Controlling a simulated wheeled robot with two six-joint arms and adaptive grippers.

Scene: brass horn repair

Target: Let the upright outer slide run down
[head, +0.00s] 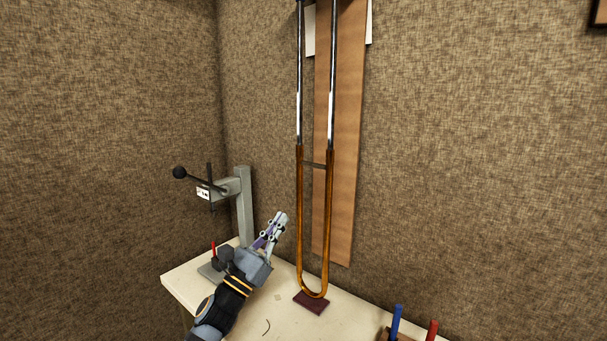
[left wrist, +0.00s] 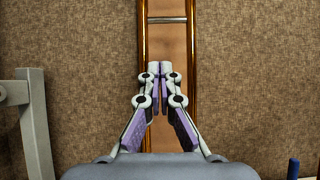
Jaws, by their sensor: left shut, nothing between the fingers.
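The outer slide (head: 299,220) is a long brass U standing upright, its bow at the bottom close above or on a dark red pad (head: 311,303) on the bench. Bright inner tubes (head: 332,90) rise out of its top ends, and a crossbar (head: 314,164) joins its two legs. My left gripper (head: 281,217) is shut and empty, just left of the slide in the head view. In the left wrist view my left gripper (left wrist: 161,68) points at the slide's legs (left wrist: 191,50), with the crossbar (left wrist: 167,20) beyond its fingertips. My right gripper is out of view.
A grey press-like stand (head: 243,205) with a black-knobbed lever stands at the bench's back left corner. A brown board (head: 346,130) hangs behind the slide. Blue (head: 396,322) and red (head: 432,331) handled tools stand at front right. The pale bench (head: 185,282) has clear room at its front left.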

